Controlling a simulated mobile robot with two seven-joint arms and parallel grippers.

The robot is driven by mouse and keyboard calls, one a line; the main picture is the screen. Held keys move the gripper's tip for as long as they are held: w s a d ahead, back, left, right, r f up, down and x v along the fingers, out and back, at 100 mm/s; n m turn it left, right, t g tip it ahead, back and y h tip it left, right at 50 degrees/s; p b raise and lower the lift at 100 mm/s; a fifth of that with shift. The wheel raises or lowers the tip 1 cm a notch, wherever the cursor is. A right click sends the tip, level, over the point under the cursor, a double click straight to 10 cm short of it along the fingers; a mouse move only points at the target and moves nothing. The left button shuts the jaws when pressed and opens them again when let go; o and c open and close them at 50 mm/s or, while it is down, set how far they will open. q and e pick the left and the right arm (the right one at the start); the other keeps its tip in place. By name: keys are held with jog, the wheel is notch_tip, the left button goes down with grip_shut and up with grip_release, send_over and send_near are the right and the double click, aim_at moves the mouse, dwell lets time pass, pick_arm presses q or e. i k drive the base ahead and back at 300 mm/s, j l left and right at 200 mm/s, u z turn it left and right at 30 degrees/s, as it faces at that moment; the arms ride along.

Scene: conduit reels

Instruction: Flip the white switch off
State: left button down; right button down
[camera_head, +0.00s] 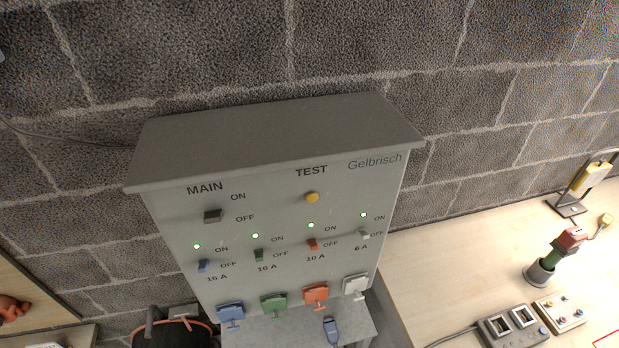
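The white switch (363,233) is the rightmost small toggle on the front of a grey panel box (275,240). It sits above the "6 A" label, with ON and OFF printed at its right. The lamp (364,214) above it glows green. The lever is too small to tell its tilt. A blue switch (203,266), a green switch (259,255) and a red switch (313,245) stand in the same row to its left, each under a lit green lamp. Neither of my grippers is in view.
A black MAIN switch (212,216) and a yellow TEST button (312,197) sit higher on the panel. Coloured socket covers (316,293) line its lower edge. A wooden bench (440,270) at right holds a control box (512,326). A dark bucket (172,337) stands below left.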

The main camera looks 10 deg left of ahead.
aim_at(362, 233)
jog(key=z, duration=0.25)
jog(key=l+z, duration=0.1)
jog(key=i+l, duration=0.3)
jog(key=l, duration=0.15)
jog(key=i+l, duration=0.35)
jog(key=l, duration=0.15)
